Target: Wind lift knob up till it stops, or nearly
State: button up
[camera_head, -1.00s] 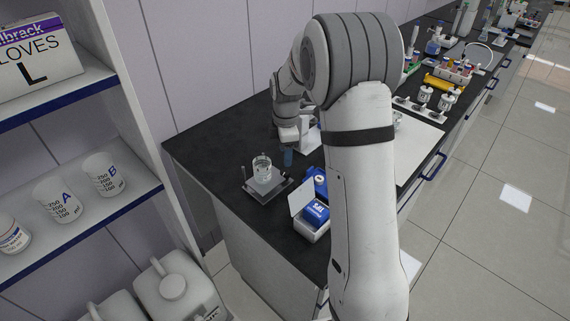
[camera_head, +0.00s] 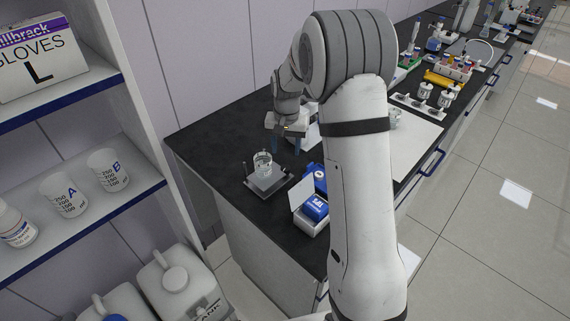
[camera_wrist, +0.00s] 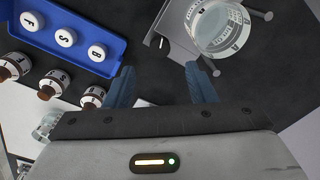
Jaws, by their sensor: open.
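The lift is a grey platform (camera_head: 266,186) on the dark bench with a glass beaker (camera_head: 264,163) standing on it. Part of the platform (camera_wrist: 172,22) and the beaker (camera_wrist: 222,28) also show at the top of the wrist view. A small dark detail (camera_wrist: 162,43) sits at the platform's near edge; I cannot tell whether it is the lift knob. My gripper (camera_head: 289,146) is behind the lift in the head view, apart from it. In the wrist view my gripper (camera_wrist: 160,72) is open, with nothing seen between its blue fingers.
A blue tray (camera_wrist: 112,62) with white-capped items lies left of the fingers in the wrist view. Several brown-and-white bottles (camera_wrist: 54,82) are below it. An open white box (camera_head: 311,222) with blue contents stands near the lift. Shelves (camera_head: 140,190) are at the left.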

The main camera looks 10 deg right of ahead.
aim_at(285, 168)
jog(key=m, duration=0.8)
jog(key=shift+f+m+p, duration=0.1)
jog(key=shift+m+p, duration=0.2)
jog(key=shift+m, duration=0.1)
notch_tip(285, 168, down, 8)
jog(key=shift+r+p, duration=0.15)
jog(key=shift+p, duration=0.55)
jog(key=c, duration=1)
jog(key=shift+o, duration=0.2)
jog(key=shift+w+m+b, duration=0.1)
jog(key=shift+m+b, duration=0.3)
jog(key=shift+m, duration=0.5)
